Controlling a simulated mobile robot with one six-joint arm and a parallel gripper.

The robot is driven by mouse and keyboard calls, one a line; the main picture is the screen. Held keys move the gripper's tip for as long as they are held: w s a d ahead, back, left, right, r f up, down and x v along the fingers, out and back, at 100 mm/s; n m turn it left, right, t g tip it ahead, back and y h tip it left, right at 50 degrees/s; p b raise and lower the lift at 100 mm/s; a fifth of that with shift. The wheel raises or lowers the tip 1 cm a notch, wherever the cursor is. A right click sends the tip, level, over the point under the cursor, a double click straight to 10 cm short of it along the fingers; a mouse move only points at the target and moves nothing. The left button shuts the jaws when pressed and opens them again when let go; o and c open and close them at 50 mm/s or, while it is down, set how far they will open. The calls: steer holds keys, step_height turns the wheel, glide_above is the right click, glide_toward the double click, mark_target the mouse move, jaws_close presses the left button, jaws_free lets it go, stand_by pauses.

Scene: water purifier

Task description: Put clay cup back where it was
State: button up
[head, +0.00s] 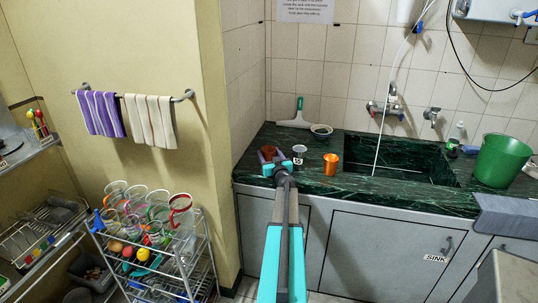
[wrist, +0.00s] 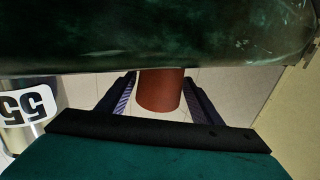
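The brown clay cup (head: 268,151) is at the left end of the dark green counter, at my gripper (head: 272,164). In the wrist view the reddish-brown cup (wrist: 161,92) sits between my two fingers (wrist: 161,88), with a fingertip against each side. The wrist picture is upside down, with the counter along its top edge. The cup's base is hidden there, so I cannot tell whether it rests on the counter or is just above it.
A grey labelled cup (head: 299,153) stands close to the right of my gripper, and its label shows in the wrist view (wrist: 25,106). An orange cup (head: 331,164) is farther right. The sink (head: 400,160) and green bucket (head: 500,160) are right.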

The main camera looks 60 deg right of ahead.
steer(key=shift+o, duration=0.6)
steer(key=shift+r, duration=0.2)
steer(key=b+v, duration=0.1)
steer(key=v, duration=1.1)
steer(key=shift+s+d, duration=0.1)
stand_by(0.9)
